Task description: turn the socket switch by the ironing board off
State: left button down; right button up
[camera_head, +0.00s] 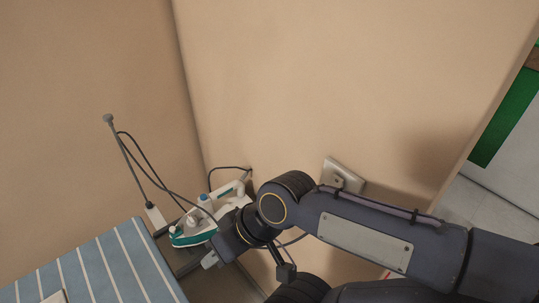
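A white wall socket (345,174) with a small switch or plug part on its face sits on the beige wall, right of centre. My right forearm passes just below it and may cover its lower edge. The switch position is too small to tell. My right gripper (212,259) points down and left, beside the iron and well left of the socket. Its fingers are mostly hidden by the wrist, so their opening is unclear. The blue-and-white striped ironing board (95,265) is at the lower left. My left gripper is out of view.
A white and teal iron (190,236) stands at the board's end, close to my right gripper. A thin grey cord holder (124,150) rises there with a dark cable. A wall corner runs behind the iron. The wall above the socket is clear; an opening lies at far right.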

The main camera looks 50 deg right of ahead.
aim_at(337, 181)
jog(key=z, duration=0.5)
jog(key=j+z, duration=0.1)
jog(key=z, duration=0.4)
jog(key=k+z, duration=0.1)
jog(key=z, duration=0.85)
jog(key=k+z, duration=0.1)
jog(key=z, duration=0.4)
